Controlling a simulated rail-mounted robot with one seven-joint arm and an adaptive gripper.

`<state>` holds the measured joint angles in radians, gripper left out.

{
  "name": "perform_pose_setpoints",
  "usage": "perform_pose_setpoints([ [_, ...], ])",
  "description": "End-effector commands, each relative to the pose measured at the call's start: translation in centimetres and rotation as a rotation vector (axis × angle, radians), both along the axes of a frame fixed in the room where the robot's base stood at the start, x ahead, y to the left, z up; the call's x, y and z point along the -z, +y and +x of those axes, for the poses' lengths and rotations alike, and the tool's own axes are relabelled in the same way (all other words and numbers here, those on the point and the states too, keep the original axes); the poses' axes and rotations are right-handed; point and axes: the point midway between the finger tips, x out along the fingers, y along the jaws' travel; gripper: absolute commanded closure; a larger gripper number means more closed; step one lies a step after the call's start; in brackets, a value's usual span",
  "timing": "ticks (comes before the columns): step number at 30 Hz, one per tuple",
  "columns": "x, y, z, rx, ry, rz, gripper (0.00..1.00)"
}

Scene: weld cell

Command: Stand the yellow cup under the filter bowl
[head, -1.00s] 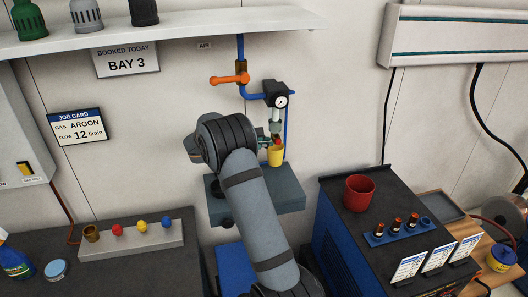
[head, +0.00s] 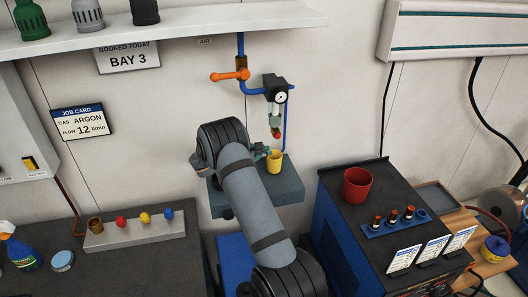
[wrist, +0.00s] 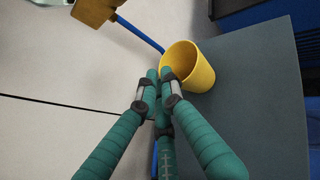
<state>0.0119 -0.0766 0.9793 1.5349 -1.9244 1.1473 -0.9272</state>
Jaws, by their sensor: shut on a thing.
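The yellow cup (head: 274,162) is upright at the grey wall shelf (head: 285,190), below the filter bowl (head: 275,121) with its red tip. A gap shows between the bowl's tip and the cup's rim. My gripper (head: 263,153) is at the cup's left side, shut on it. In the wrist view the green fingertips (wrist: 161,76) are close together at the rim of the cup (wrist: 203,75). Whether the cup's base touches the shelf is hard to tell. My arm hides part of the shelf.
A pressure gauge (head: 281,97) and an orange valve handle (head: 230,76) are on the wall above. A red cup (head: 357,185) stands on the blue cabinet at right. A rack with several coloured pieces (head: 135,231) is at left. The shelf's right part is clear.

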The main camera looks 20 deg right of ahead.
Motion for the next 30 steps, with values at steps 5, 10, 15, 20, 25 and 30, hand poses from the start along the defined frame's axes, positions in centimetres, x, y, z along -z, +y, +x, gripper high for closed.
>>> perform_pose_setpoints([
  [5, 0.3, 0.0, 0.0, 0.0, 0.0, 0.0, 0.9],
  [10, 0.3, 0.0, 0.0, 0.0, 0.002, 0.0, 0.8],
  [15, 0.2, 0.0, 0.0, 0.0, 0.001, -0.001, 0.76],
  [20, 0.2, 0.0, 0.0, 0.0, 0.0, 0.0, 0.76],
  [25, -0.4, 0.9, -0.3, -0.004, -0.001, 0.0, 0.76],
  [30, -1.7, 3.7, -1.6, -0.004, -0.002, 0.001, 0.76],
])
